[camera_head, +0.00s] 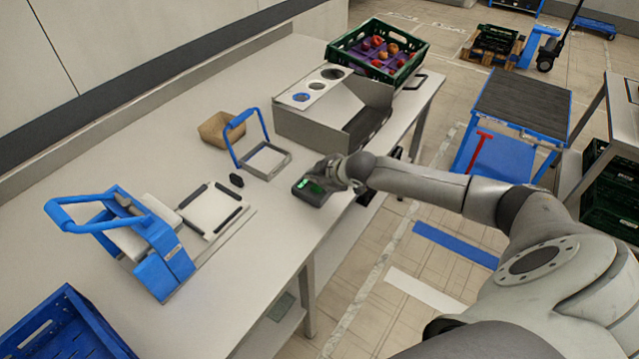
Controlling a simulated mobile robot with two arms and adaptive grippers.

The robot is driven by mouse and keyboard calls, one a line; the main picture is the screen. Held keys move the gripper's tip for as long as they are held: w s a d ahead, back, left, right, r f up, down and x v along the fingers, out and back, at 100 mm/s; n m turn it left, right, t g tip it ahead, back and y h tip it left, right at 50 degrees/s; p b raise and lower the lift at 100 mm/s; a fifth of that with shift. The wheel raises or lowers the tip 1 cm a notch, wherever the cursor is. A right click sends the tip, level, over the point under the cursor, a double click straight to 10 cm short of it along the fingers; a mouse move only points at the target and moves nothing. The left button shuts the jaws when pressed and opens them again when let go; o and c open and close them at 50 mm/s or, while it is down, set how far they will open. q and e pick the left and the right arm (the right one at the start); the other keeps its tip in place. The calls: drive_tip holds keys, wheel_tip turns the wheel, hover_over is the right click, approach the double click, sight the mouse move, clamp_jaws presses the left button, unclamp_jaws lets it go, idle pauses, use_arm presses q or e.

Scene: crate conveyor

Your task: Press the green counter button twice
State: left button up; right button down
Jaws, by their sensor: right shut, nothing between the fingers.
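The counter (312,197) is a small dark box with lit green parts on its top. It sits near the right edge of the long white table (265,230). My right arm comes in from the right. My right gripper (327,179) is shut and empty, with its fingers right at the counter's top. It covers part of the counter, and I cannot tell whether the fingertips touch the button. My left gripper is not in view.
A blue-handled press (165,262) and a blue-handled frame (262,158) stand left of the counter. Behind are a grey box with round holes (310,118), a green fruit crate (340,53) and a brown basket (215,130). A blue crate (75,330) is at bottom left.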

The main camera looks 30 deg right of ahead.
drive_tip(key=shift+f, duration=0.3)
idle(0.5)
drive_tip(key=shift+r+p, duration=1)
wheel_tip(320, 180, up, 5)
drive_tip(key=p, duration=0.5)
idle(1.6)
